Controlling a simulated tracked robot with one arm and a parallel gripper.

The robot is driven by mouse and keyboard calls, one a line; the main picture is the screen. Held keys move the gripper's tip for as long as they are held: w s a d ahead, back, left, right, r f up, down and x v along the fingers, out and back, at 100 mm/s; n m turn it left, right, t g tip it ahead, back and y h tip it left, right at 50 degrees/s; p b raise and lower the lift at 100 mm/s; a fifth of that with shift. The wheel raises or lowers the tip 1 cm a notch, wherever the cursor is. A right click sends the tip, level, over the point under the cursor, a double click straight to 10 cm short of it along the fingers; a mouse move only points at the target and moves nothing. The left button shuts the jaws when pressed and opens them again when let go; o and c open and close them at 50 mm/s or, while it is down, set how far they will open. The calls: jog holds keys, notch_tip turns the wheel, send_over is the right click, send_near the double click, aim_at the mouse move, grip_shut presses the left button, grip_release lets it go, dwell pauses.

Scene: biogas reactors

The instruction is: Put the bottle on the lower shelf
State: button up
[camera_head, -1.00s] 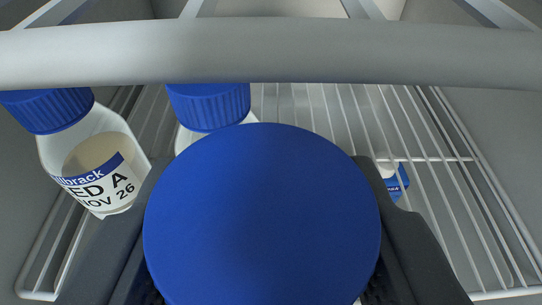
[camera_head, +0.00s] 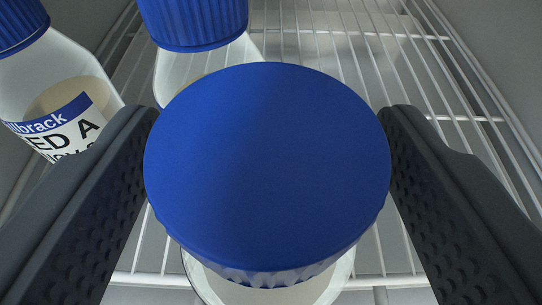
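The bottle with a wide blue cap (camera_head: 267,165) is in the middle of the view, right in front of the camera. Its pale body shows only as a strip under the cap, at the wire shelf (camera_head: 440,120). It appears to stand on this shelf, but its base is hidden. My gripper (camera_head: 268,112) is open, with one dark finger on each side of the cap. The fingers are spread wide and their textured inner pads show. Whether either finger still touches the bottle is hard to tell.
A second blue-capped bottle (camera_head: 195,65) stands just behind, and a third, labelled bottle (camera_head: 62,85) stands at the left, close to my left finger. The shelf at the right is free. A grey side wall (camera_head: 500,45) bounds it.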

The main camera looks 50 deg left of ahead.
jog(key=p+v, duration=0.2)
jog(key=v, duration=1)
